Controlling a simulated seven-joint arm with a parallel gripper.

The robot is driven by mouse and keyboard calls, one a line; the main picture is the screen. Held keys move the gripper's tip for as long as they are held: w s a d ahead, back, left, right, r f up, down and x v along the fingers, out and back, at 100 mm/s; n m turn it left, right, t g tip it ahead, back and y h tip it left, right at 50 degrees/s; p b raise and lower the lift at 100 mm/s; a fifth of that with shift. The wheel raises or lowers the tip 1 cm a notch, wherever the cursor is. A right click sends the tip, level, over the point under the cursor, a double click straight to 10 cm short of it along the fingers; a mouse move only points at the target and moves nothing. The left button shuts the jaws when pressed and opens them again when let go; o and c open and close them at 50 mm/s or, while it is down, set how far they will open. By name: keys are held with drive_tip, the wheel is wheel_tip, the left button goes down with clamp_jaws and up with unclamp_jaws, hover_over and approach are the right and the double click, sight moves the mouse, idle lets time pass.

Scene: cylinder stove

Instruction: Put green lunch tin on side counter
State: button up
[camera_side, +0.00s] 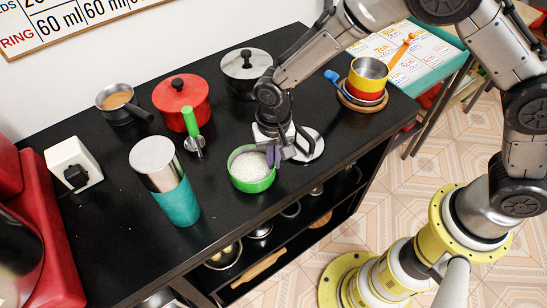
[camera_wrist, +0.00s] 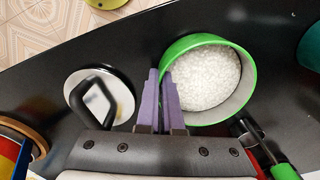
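The green lunch tin (camera_side: 253,172) is a round open tin full of white rice-like grains. It stands upright at the front of the black counter (camera_side: 110,205). It also shows in the wrist view (camera_wrist: 210,80). My gripper (camera_side: 274,157) is at the tin's right rim in the side view. In the wrist view its purple fingers (camera_wrist: 162,95) are close together, with the tin's wall appearing pinched between them. Which surface is the side counter is not certain; a separate table (camera_side: 449,72) with a teal-edged chart stands beyond the black counter's right end.
A round lid with a black handle (camera_wrist: 100,98) lies beside the tin. A teal cup (camera_side: 177,200), red pot (camera_side: 182,98), grey pot (camera_side: 243,66), saucepan (camera_side: 119,101) and green-handled tool (camera_side: 193,128) stand around. Yellow and red pots (camera_side: 367,77) sit at the counter's right end.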

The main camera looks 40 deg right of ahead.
drive_tip(key=o, duration=0.4)
wheel_tip(320, 180, up, 12)
drive_tip(key=s+d+r+n+t, duration=0.1)
drive_tip(key=s+d+r, duration=0.1)
drive_tip(key=d+r, duration=0.55)
drive_tip(key=s+d+r+n+t, duration=0.1)
drive_tip(key=s+d+r+t, duration=0.1)
drive_tip(key=s+d, duration=0.5)
drive_tip(key=s+d+r+n+t, duration=0.2)
drive_tip(key=s+d, duration=0.6)
drive_tip(key=s, duration=0.4)
drive_tip(key=shift+r+n+t, duration=0.3)
drive_tip(key=shift+r, duration=0.25)
